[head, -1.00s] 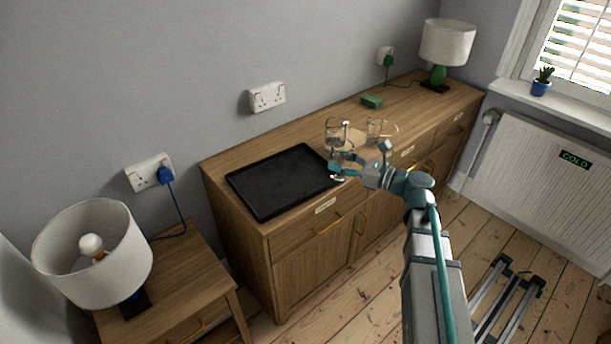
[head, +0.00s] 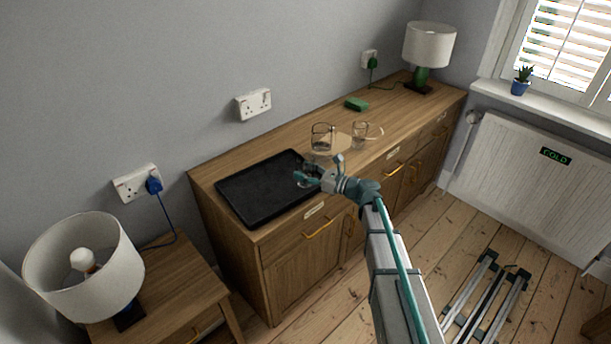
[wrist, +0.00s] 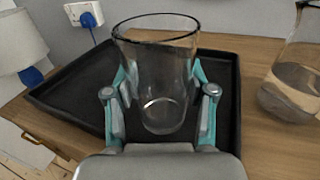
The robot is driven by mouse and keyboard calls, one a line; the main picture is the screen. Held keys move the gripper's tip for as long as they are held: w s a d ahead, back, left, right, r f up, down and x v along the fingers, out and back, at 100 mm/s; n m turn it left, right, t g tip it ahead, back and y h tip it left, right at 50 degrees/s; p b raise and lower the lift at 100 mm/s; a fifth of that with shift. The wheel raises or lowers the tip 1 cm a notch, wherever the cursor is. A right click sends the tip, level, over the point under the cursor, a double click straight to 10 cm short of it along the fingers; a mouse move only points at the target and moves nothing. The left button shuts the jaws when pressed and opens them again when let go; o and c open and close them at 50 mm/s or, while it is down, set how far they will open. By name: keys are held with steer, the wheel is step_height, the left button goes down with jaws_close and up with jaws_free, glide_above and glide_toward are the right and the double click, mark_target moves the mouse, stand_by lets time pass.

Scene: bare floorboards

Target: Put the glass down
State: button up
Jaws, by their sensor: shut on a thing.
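My gripper (head: 305,177) is shut on a clear, empty drinking glass (wrist: 155,75), one finger on each side of it. The glass is upright, with its open rim up. In the head view the gripper is over the right end of the black tray (head: 240,203), and the glass is mostly hidden by the fingers. In the wrist view the tray (wrist: 70,112) shows behind and around the glass. I cannot tell whether the glass base touches the tray.
A glass vessel (head: 321,139) and another glass piece (head: 360,136) stand on the sideboard (head: 290,132) just beyond the gripper. The near vessel shows at right in the wrist view (wrist: 290,92). A green block (head: 356,104) and a lamp (head: 428,48) are farther back. The tray's left part is clear.

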steer(key=shift+f, duration=1.05)
steer(key=shift+f, duration=0.2)
steer(key=o, duration=1.4)
steer(key=shift+r, duration=0.15)
